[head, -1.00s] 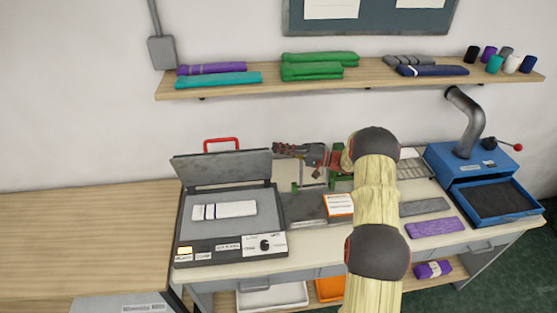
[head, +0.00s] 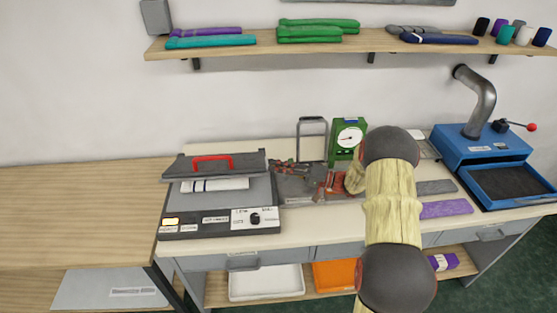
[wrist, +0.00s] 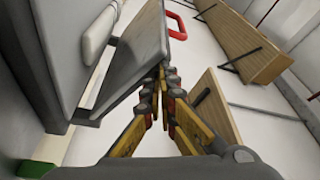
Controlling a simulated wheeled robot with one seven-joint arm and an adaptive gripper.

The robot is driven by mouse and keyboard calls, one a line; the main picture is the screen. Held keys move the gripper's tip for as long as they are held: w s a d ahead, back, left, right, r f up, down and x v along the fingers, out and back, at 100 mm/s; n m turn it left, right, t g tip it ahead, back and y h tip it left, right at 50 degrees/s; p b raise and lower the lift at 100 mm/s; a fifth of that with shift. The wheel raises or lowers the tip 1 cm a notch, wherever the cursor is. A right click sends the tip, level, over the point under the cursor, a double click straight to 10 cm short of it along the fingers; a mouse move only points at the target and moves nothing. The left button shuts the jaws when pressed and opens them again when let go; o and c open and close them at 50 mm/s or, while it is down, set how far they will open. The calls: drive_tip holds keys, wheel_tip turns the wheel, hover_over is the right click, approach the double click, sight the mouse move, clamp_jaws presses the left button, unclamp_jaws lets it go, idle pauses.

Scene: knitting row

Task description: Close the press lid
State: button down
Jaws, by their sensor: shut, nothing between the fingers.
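The press (head: 225,200) stands on the left of the white bench. Its dark grey lid (head: 178,167) is hinged at the back and tilts forward, part-way down, with a gap above the bed. The lid carries a red handle (head: 212,162), also in the wrist view (wrist: 177,25). A white striped fabric piece (head: 215,185) lies on the bed, partly hidden by the lid. My gripper (head: 278,168) is shut and empty, at the lid's right edge. In the wrist view the fingertips (wrist: 163,74) are close against the lid (wrist: 138,50); I cannot tell whether they touch.
A green dial scale (head: 347,140) and a grey frame (head: 312,140) stand behind my arm. A blue machine (head: 482,150) with an open tray is at right. A shelf (head: 385,46) with folded knits runs above. The wooden table (head: 80,210) at left is clear.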

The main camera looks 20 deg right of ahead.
drive_tip(key=f+b, duration=0.1)
drive_tip(key=f, duration=0.1)
drive_tip(key=s+f+b, duration=0.1)
drive_tip(key=f, duration=0.1)
drive_tip(key=f+b, duration=0.2)
drive_tip(key=shift+s+a+f, duration=0.25)
drive_tip(key=shift+s+f, duration=0.05)
drive_tip(key=shift+s, duration=0.1)
drive_tip(key=shift+s+f+b, duration=0.1)
drive_tip(key=shift+f+b, duration=0.5)
drive_tip(key=shift+f, duration=0.35)
